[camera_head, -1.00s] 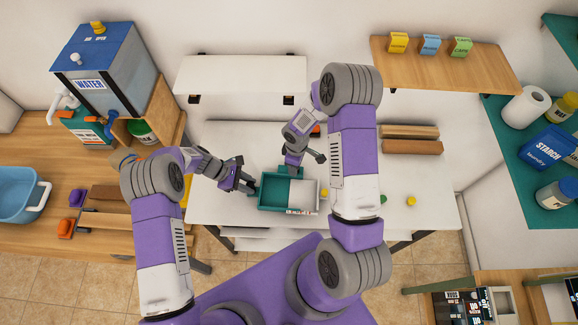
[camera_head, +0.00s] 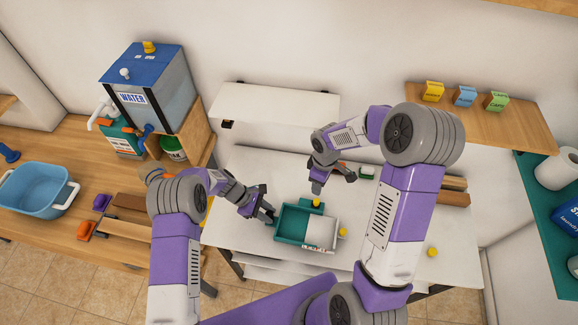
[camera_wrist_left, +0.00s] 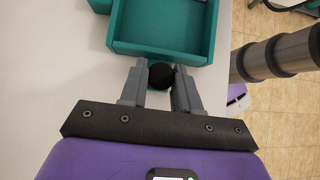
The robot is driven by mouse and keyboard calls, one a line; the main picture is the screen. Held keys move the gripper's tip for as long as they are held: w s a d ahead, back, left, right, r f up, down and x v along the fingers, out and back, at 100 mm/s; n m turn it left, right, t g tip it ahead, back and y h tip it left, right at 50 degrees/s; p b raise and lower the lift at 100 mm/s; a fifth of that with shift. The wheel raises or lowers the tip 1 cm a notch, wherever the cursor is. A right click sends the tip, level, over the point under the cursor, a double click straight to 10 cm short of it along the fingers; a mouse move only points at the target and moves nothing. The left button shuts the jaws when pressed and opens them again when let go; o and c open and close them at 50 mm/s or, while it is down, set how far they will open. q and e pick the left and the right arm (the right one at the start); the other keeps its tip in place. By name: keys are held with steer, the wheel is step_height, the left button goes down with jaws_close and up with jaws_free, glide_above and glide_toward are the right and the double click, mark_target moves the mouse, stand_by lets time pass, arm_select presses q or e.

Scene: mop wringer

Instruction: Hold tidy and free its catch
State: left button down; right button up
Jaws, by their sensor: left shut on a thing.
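The tidy (camera_head: 291,240) is a teal box with a white section on its right, on the white table. My left gripper (camera_head: 268,215) is at its left side; in the left wrist view it is shut on a dark round knob (camera_wrist_left: 161,76) on the tidy's teal wall (camera_wrist_left: 160,52). A small yellow knob (camera_head: 316,203) shows at the tidy's back edge and another yellow knob (camera_head: 343,231) by its right side; I cannot tell which is the catch. My right gripper (camera_head: 334,184) is behind and above the tidy, fingers apart and empty.
The white table (camera_head: 250,165) has free room behind the tidy. A green-and-white item (camera_head: 367,172) and wooden blocks (camera_head: 453,192) lie at the back right. A yellow piece (camera_head: 432,252) lies on the right. A white shelf (camera_head: 275,103) hangs above.

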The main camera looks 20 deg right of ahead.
stand_by(0.4)
arm_select(q)
steer(key=c, duration=0.7)
jaws_free()
steer(key=shift+c, duration=0.2)
steer(key=v, duration=1.2)
steer(key=shift+w, duration=0.1)
